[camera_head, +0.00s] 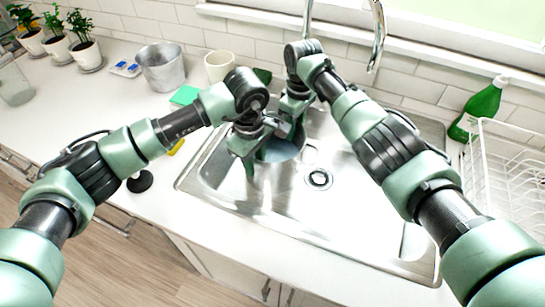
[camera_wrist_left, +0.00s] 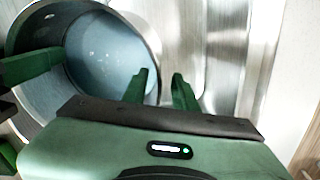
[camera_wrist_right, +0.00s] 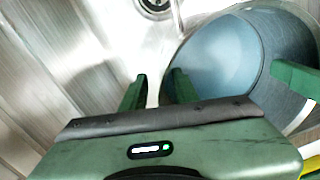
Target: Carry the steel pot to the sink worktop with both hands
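The steel pot (camera_head: 283,150) is over the left part of the sink, mostly hidden behind my grippers in the head view. Its round rim and blue-grey inside show in the left wrist view (camera_wrist_left: 105,55) and the right wrist view (camera_wrist_right: 225,55). My left gripper (camera_head: 250,160) is at the pot's near left side, its fingers (camera_wrist_left: 158,90) close together astride the wall. My right gripper (camera_head: 293,125) is at the far side, its fingers (camera_wrist_right: 160,88) likewise astride the wall. Both appear shut on the pot. I cannot tell whether its base touches the sink.
The sink (camera_head: 250,205) has a drain (camera_head: 318,179) and a tall faucet (camera_head: 378,35). A metal bucket (camera_head: 162,68), white cup (camera_head: 219,66) and green sponge (camera_head: 185,95) stand on the left worktop (camera_head: 90,105). A green bottle (camera_head: 482,105) and white dish rack (camera_head: 505,165) are right.

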